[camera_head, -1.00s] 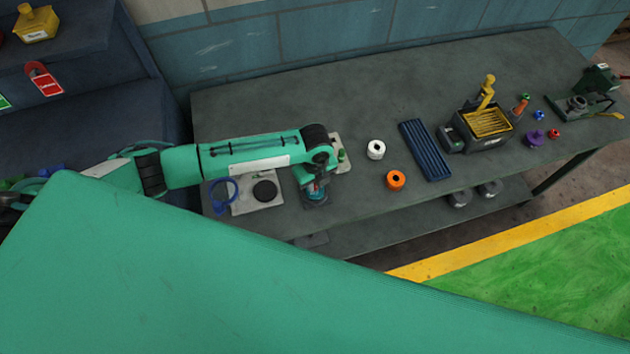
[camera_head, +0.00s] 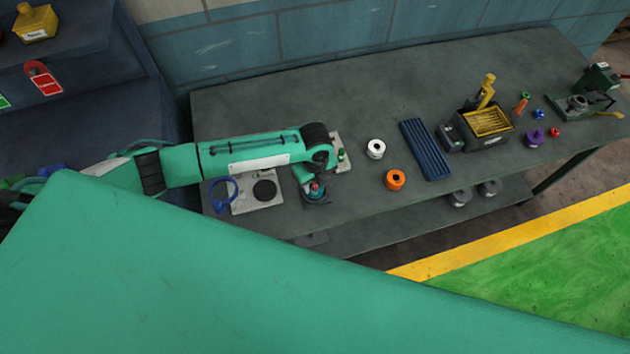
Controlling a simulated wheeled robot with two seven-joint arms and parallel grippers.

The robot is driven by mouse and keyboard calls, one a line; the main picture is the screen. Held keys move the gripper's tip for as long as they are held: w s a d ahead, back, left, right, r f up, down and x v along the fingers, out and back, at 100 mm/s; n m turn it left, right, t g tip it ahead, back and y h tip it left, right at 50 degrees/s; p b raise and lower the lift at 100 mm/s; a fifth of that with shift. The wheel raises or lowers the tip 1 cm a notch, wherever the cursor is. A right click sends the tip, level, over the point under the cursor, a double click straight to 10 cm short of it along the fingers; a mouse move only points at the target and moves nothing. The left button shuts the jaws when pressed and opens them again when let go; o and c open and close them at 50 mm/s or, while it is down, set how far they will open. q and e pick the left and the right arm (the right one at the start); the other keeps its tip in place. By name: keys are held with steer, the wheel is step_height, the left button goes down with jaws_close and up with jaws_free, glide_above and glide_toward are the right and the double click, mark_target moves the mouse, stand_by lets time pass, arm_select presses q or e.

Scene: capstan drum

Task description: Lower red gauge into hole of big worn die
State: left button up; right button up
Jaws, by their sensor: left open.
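My left gripper (camera_head: 309,180) points down at the table's front edge, left of the orange ring. It is open. A small red piece, seemingly the red gauge (camera_head: 316,187), shows between or just beside its fingers. Directly under it is a dark grey round block (camera_head: 317,201), possibly the big worn die. The gripper and wrist partly cover both, so I cannot tell how deep the red piece sits in any hole. My right gripper is not in view.
On the table (camera_head: 290,95) are a pale plate with a black disc (camera_head: 265,190), a blue ring (camera_head: 223,190), a white ring (camera_head: 376,149), an orange ring (camera_head: 396,180), a blue ribbed tray (camera_head: 426,150) and a yellow-topped box (camera_head: 488,122). The table's back is clear.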

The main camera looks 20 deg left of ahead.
arm_select(q)
step_height(320, 180, up, 14)
steer(key=b, duration=0.4)
steer(key=shift+f, duration=0.25)
stand_by(0.5)
